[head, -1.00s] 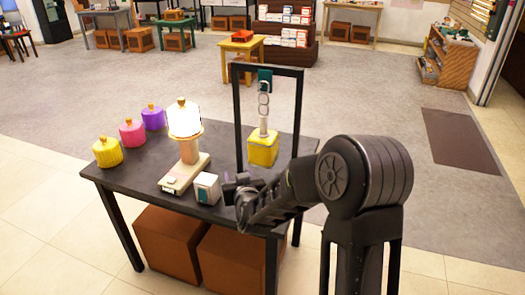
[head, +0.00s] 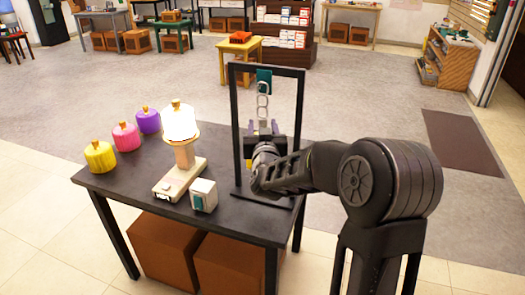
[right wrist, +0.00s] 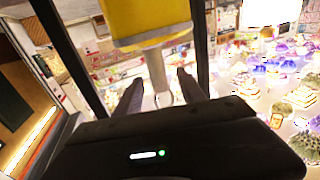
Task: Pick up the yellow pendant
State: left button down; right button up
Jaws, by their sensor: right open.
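The yellow pendant hangs by a chain of pale links (head: 263,100) from a black frame (head: 236,110) on the dark table (head: 130,185). In the head view, my right gripper (head: 263,127) and arm cover nearly all of its yellow block. In the right wrist view, the yellow block (right wrist: 150,20) fills the top, with its pale stem (right wrist: 157,70) running down between the two fingers. My right gripper (right wrist: 160,95) is open around the stem; I cannot tell whether a finger touches it. My left gripper is out of view.
A lit white lamp (head: 179,125) on a base and a small white-and-teal box (head: 203,195) stand left of the frame. Yellow (head: 100,156), pink (head: 126,136) and purple (head: 148,120) shades line the table's left side. Brown boxes (head: 165,245) sit underneath.

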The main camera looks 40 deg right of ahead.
aim_at(262, 118)
jog(key=shift+p+x, duration=0.65)
jog(key=shift+x, duration=2)
grip_shut()
